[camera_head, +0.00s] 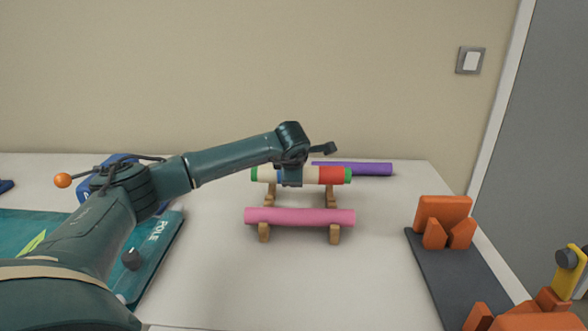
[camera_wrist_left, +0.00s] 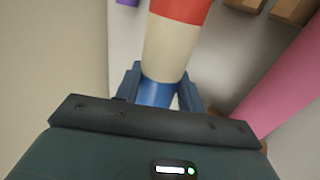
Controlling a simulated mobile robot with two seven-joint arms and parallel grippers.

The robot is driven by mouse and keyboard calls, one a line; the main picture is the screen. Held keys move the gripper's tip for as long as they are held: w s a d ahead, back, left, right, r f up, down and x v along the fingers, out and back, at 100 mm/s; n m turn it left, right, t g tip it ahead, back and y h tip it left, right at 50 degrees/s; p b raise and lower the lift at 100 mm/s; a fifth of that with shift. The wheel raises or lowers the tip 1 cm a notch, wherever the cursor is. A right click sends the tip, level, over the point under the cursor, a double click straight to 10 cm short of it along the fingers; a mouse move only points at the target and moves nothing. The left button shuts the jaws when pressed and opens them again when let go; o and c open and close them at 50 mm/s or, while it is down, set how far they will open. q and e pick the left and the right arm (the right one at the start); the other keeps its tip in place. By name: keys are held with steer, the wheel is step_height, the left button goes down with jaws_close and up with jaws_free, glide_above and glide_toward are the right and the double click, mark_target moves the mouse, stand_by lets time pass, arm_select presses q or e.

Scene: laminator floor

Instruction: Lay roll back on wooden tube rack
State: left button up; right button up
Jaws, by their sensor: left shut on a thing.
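A striped roll (camera_head: 325,175) with green ends and cream and red bands lies level at the back of the wooden tube rack (camera_head: 335,234). My left gripper (camera_head: 291,180) comes down over its middle and is shut on it. In the left wrist view the fingers (camera_wrist_left: 161,88) close around a blue band of the striped roll (camera_wrist_left: 168,45). A pink roll (camera_head: 300,217) rests across the rack's front supports, and it also shows in the left wrist view (camera_wrist_left: 288,85). I cannot tell whether the striped roll touches the rear supports. My right gripper is out of view.
A purple roll (camera_head: 365,169) lies on the white table (camera_head: 220,290) behind the rack. A teal mat or case (camera_head: 160,245) is at left, partly behind my arm. Orange blocks (camera_head: 443,212) stand on a dark mat (camera_head: 440,285) at right. Clear table lies before the rack.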

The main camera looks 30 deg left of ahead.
arm_select(q)
steer(key=shift+f, duration=0.7)
steer(key=shift+f+b, duration=0.75)
steer(key=shift+f, duration=0.1)
steer(key=shift+f+b, duration=0.55)
steer(key=shift+f, duration=0.25)
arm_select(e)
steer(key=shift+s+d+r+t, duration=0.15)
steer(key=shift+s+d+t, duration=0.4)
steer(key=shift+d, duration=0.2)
arm_select(q)
steer(key=o, duration=1.1)
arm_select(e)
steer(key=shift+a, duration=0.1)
